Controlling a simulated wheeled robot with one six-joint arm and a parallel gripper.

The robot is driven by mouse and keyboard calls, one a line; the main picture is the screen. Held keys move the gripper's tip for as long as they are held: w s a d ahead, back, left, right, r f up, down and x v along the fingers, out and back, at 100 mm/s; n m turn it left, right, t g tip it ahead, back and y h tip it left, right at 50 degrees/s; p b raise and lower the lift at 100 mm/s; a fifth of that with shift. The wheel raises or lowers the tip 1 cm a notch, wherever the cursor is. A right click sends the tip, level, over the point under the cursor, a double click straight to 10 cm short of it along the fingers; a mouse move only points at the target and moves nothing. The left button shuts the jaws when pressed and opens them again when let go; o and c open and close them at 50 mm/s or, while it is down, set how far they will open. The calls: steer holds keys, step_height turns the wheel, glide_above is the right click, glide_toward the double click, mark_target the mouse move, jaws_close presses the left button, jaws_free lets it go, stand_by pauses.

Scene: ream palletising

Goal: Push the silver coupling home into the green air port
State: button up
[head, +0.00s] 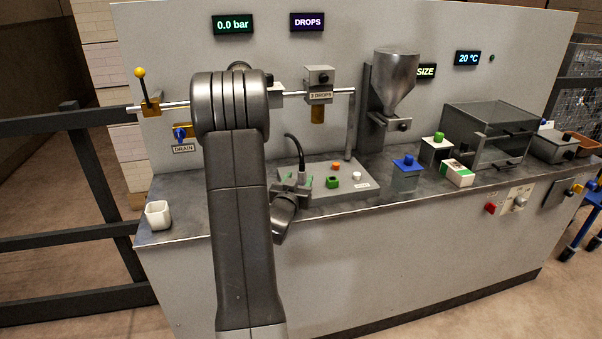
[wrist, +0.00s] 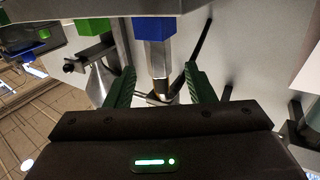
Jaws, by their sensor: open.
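The silver coupling (wrist: 158,58) shows in the wrist view between the two green fingers of my gripper (wrist: 158,80), with space on both sides. Its end meets the blue port (wrist: 155,27); I cannot tell how deep it sits. The green air port (wrist: 92,26) is beside the blue one in the wrist view. In the head view the green port (head: 332,182) stands on the grey port plate, right of my gripper (head: 296,180). My gripper is open around the coupling. A black hose (head: 291,143) rises above it in the head view.
The port plate (head: 352,190) also carries an orange port (head: 335,166) and a white port (head: 356,176). A dropper (head: 319,85) hangs from the rail above. A steel hopper (head: 395,80) stands behind right. A white cup (head: 158,215) sits at the bench's left end.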

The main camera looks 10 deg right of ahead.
mark_target(301, 165)
steer(key=shift+x, duration=1.9)
jaws_close()
steer(key=c, duration=0.9)
jaws_free()
steer(key=shift+c, duration=0.2)
jaws_close()
steer(key=shift+r, duration=0.1)
steer(key=shift+r, duration=0.1)
steer(key=shift+r+p, duration=0.7)
steer(key=shift+r, duration=0.8)
